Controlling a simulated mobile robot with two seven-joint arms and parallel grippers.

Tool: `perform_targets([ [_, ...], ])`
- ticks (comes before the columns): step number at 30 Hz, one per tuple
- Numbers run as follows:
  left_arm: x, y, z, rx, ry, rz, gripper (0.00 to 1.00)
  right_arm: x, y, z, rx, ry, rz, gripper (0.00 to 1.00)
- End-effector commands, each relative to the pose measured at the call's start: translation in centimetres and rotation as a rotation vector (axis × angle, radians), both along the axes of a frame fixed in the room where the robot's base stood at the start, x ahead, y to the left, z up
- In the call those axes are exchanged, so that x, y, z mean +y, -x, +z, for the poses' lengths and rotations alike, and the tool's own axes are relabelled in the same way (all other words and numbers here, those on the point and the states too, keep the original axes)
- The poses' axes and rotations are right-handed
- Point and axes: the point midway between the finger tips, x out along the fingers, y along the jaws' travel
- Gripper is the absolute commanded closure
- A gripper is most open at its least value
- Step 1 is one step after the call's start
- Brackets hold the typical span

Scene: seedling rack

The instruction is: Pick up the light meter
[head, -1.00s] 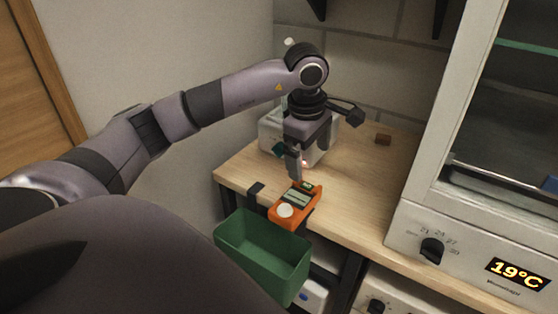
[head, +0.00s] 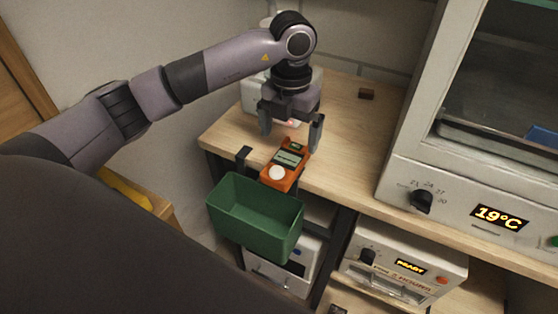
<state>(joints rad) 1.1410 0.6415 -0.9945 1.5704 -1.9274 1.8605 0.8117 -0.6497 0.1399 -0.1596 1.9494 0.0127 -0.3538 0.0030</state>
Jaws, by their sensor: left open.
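The light meter (head: 284,167) is an orange handheld box with a grey display and a round white sensor dome. It lies at the front edge of the wooden bench, its dome end towards the green bin. My left gripper (head: 291,136) is open and points down just behind and above the meter, with one finger on each side. Nothing is between its fingers that I can see. My right gripper is not in view.
A green bin (head: 254,222) hangs at the bench's front edge, close to the meter. A white device stands behind my gripper. A cabinet (head: 452,205) reading 19°C stands on the right. The wooden bench (head: 345,150) is clear right of the meter.

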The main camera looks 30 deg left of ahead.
Motion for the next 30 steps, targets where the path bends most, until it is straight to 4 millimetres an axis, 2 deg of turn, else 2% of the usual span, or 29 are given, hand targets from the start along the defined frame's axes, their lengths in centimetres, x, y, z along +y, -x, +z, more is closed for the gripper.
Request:
perform_targets([
  [8,0.0,0.2,-3.0,0.005,-0.001,0.006,0.00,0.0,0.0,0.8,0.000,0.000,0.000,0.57],
  [15,0.1,0.2,-6.4,0.004,-0.001,0.004,0.00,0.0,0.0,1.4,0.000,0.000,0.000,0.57],
  [24,0.1,0.2,-7.0,0.000,0.000,0.004,0.00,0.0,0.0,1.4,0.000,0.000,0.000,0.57],
  [26,0.1,0.2,-7.0,0.001,0.000,0.004,0.16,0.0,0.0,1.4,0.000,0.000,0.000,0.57],
  [30,0.1,0.2,-7.0,0.000,0.000,0.003,0.62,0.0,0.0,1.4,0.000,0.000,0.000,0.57],
])
